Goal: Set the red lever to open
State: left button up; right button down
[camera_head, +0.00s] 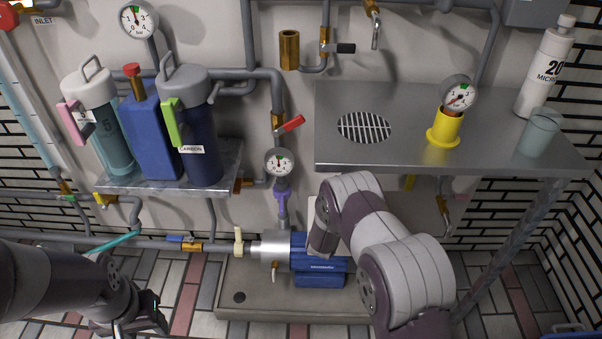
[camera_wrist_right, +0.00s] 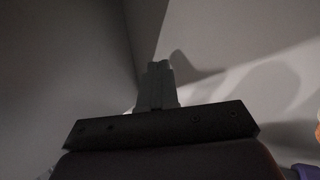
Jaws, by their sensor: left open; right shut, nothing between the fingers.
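The red lever (camera_head: 290,125) sits on a brass valve on the vertical pipe above a round gauge (camera_head: 280,162). It slants up to the right, across the pipe's line at an angle. My left gripper (camera_head: 148,322) is at the bottom left, open, far below and left of the lever. My right arm comes up from the lower right, and its wrist is below and right of the lever. In the head view my right gripper's fingers are hidden. In the right wrist view the right gripper (camera_wrist_right: 158,72) is shut and empty, near a plain grey surface.
Filter housings (camera_head: 190,130) stand on a metal shelf left of the lever. A steel counter (camera_head: 400,130) with a yellow-based gauge (camera_head: 459,95) is to the right. A blue pump (camera_head: 318,260) sits below. A black lever (camera_head: 345,48) is above. Bare wall surrounds the red lever.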

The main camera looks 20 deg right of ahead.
notch_tip(320, 180, down, 2)
jog(key=d+m+t+y+b, duration=0.2)
jog(key=m+t+y+b, duration=0.1)
jog(key=m, duration=0.4)
jog(key=m+t+y+b, duration=0.5)
jog(key=m+y, duration=1.2)
jog(key=m, duration=0.9)
send_near(298, 124)
jog(key=w+d+g+b, duration=0.1)
jog(key=w+d, duration=0.1)
jog(key=w, duration=0.3)
pick_arm(q)
notch_tip(298, 124, down, 12)
jog(key=b, duration=0.1)
jog(key=shift+f+b, duration=0.25)
jog(key=shift+b, duration=0.1)
pick_arm(e)
jog(key=a+r, duration=0.2)
jog(key=r, duration=0.1)
jog(key=shift+w+a+r, duration=0.1)
jog(key=shift+w+a, duration=0.05)
jog(key=shift+a, duration=0.15)
pick_arm(q)
jog(key=shift+r, duration=0.1)
jog(key=shift+r+p, duration=0.55)
jog(key=shift+p, duration=0.05)
pick_arm(e)
jog(key=shift+r+n+g+y, duration=0.3)
jog(key=shift+n+g, duration=0.1)
jog(key=shift+n, duration=0.2)
